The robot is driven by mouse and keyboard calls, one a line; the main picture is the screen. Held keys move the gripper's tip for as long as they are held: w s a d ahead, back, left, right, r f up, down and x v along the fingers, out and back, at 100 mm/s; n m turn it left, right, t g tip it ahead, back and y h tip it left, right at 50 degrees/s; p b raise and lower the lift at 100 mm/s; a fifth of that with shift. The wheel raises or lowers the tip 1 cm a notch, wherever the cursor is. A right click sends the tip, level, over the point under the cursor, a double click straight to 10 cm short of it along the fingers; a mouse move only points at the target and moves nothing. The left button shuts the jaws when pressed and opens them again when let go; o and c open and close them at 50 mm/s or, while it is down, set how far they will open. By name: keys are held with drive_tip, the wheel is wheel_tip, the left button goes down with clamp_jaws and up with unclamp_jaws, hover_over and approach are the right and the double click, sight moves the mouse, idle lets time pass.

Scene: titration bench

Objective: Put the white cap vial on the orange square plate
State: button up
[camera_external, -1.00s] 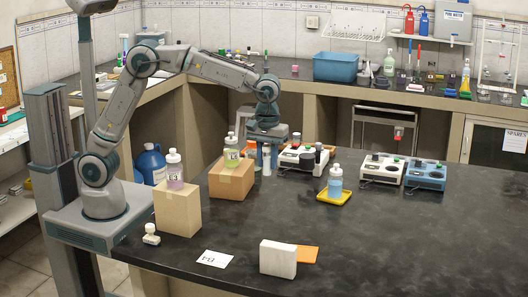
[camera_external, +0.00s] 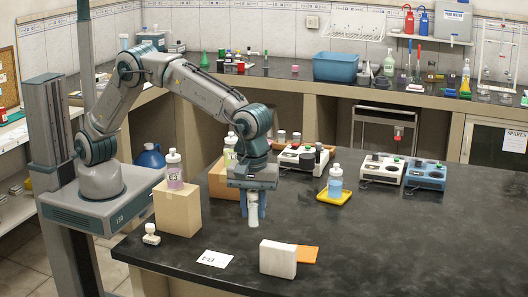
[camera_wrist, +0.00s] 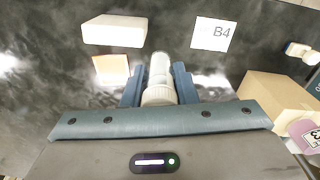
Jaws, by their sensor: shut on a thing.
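My gripper (camera_external: 254,210) points down over the near-left part of the dark bench and is shut on a pale vial (camera_external: 253,217). The vial hangs upright between the fingers. In the wrist view my gripper (camera_wrist: 158,85) has the white cap (camera_wrist: 158,95) close to the palm and the clear vial body (camera_wrist: 158,68) beyond it. The orange square plate (camera_external: 309,255) lies to the right and nearer the front edge, partly hidden behind a white block. It also shows, washed out, in the wrist view (camera_wrist: 111,68). Its visible part is empty.
The white block (camera_external: 278,260) stands against the plate's near-left side. A B4 card (camera_external: 215,258) lies left of it. A cardboard box (camera_external: 177,210) bearing a purple bottle (camera_external: 174,172) and a white stamp-like item (camera_external: 151,237) are at left. A yellow plate (camera_external: 327,197) holds a blue bottle (camera_external: 335,182).

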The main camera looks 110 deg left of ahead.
drive_tip(key=shift+w+f, duration=0.15)
drive_tip(key=shift+w, duration=0.05)
drive_tip(key=w+a+f+p, duration=0.1)
drive_tip(key=w+a+f, duration=0.1)
drive_tip(key=a, duration=0.1)
drive_tip(key=w+a+f+p, duration=0.1)
drive_tip(key=w+a+f, duration=0.1)
drive_tip(key=a, duration=0.1)
drive_tip(key=w+a+f+p, duration=0.1)
drive_tip(key=w+a+f, duration=0.1)
drive_tip(key=a, duration=0.1)
drive_tip(key=shift+w+f, duration=0.25)
drive_tip(key=shift+f, duration=0.15)
drive_tip(key=shift+f+p, duration=0.65)
drive_tip(key=shift+f, duration=1.5)
drive_tip(key=o, duration=1)
